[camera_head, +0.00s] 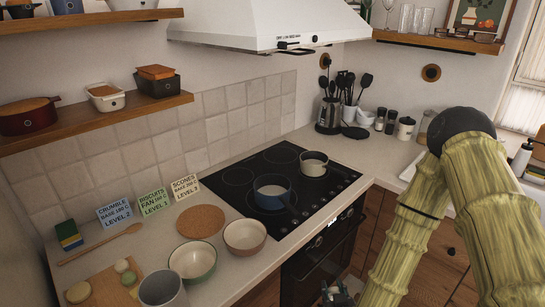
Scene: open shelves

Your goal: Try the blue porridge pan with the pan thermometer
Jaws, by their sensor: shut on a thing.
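The blue porridge pan (272,196) stands upright on the black hob, its handle toward the lower right. My gripper (339,294) shows only in part at the bottom edge, below the oven front and well apart from the pan. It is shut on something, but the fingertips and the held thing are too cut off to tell. I cannot make out the pan thermometer anywhere in this view.
A cream pan (313,163) stands behind the blue one on the hob (237,177). Bowls (245,237), a round cork mat (201,221) and label cards (154,202) fill the left counter. Utensils and jars stand at the back corner. The hood (265,30) hangs above.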

